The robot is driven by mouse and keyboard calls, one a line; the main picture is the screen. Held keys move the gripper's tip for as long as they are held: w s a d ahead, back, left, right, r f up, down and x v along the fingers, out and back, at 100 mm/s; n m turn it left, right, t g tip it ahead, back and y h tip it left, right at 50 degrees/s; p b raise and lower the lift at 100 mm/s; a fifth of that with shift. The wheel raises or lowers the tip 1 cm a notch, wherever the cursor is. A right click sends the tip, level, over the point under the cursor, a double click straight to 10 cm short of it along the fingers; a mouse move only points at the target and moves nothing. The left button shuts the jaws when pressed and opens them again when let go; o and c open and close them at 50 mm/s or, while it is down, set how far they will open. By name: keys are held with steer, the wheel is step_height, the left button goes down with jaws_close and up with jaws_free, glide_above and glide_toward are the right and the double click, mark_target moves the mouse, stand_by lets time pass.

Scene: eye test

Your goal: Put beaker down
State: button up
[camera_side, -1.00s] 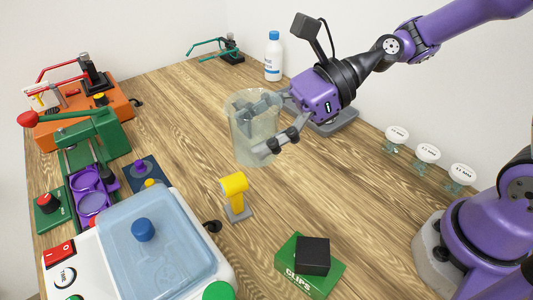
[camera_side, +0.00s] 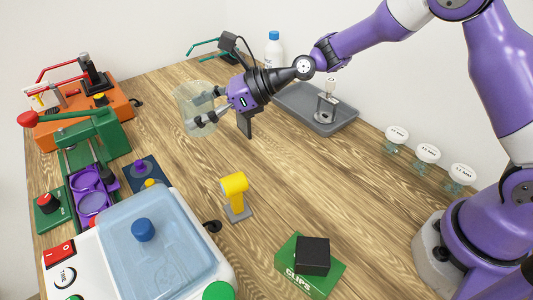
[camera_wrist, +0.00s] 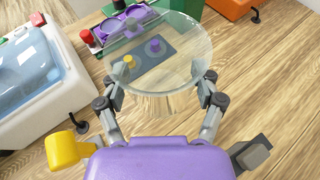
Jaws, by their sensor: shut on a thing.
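The beaker (camera_side: 187,113) is clear and see-through, left of my wrist in the side view. My gripper (camera_side: 205,108) is shut on the beaker's side wall. The beaker looks slightly tilted in the side view, and I cannot tell whether its base touches the table. In the wrist view the round rim of the beaker (camera_wrist: 160,30) fills the upper middle, and my gripper (camera_wrist: 160,88) has one finger on each side of it. The beaker looks empty.
The wooden table (camera_side: 290,185) is clear in the middle. A grey tray (camera_side: 350,103) stands behind my gripper. A dark mat (camera_side: 153,172) with knobs, a yellow device (camera_side: 234,186) and an orange machine (camera_side: 120,107) are nearby. A white bottle (camera_side: 273,50) stands at the back.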

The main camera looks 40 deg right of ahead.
step_height(320, 180, down, 10)
steer(key=shift+r, duration=0.1)
stand_by(0.4)
steer(key=o, duration=1.1)
steer(key=shift+c, duration=0.2)
